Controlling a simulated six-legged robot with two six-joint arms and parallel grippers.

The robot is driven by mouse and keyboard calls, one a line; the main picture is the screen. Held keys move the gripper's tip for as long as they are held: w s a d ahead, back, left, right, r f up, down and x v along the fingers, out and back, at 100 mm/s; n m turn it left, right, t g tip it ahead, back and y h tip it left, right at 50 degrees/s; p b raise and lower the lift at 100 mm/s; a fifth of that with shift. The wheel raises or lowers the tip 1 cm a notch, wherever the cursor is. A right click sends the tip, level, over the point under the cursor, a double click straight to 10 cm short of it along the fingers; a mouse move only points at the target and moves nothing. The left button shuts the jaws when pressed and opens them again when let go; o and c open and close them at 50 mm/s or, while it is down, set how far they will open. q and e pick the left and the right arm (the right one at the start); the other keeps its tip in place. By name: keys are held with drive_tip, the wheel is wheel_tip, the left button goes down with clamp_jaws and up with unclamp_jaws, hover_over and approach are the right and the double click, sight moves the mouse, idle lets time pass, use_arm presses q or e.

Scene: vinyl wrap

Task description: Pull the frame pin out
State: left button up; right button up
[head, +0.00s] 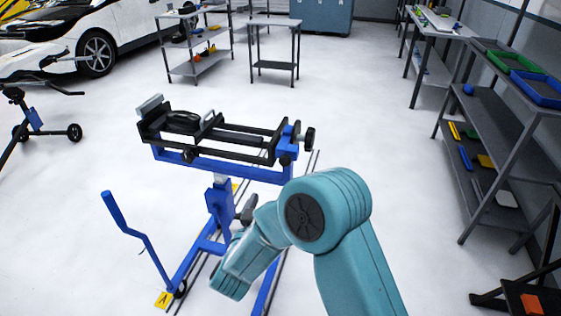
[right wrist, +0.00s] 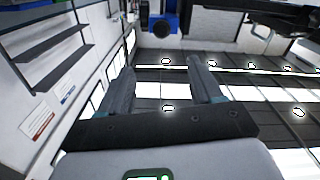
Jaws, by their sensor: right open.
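A blue stand (head: 222,205) holds a long black frame (head: 240,140) with dark rails, blue end parts and black knobs (head: 309,138). I cannot tell for sure which part is the frame pin. My right gripper (head: 247,209) is mostly hidden behind my teal arm, near the stand's column; only a grey part shows. In the right wrist view the right gripper (right wrist: 161,68) is open and empty, its two fingers apart. Beyond the fingertips, at the top, is a blue block with a round black knob (right wrist: 160,28), apart from the fingers. My left gripper is not in view.
A blue lever (head: 128,222) rises at the stand's left. Grey shelves (head: 480,165) with coloured bins line the right. A small table (head: 275,22), a shelf rack (head: 195,68) and a car (head: 75,35) stand behind. The floor around the stand is mostly clear.

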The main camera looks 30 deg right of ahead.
sight(284, 162)
drive_tip(key=p+x, duration=0.2)
drive_tip(key=x, duration=1.4)
drive_tip(key=shift+w+d, duration=0.15)
drive_tip(key=shift+w, duration=0.2)
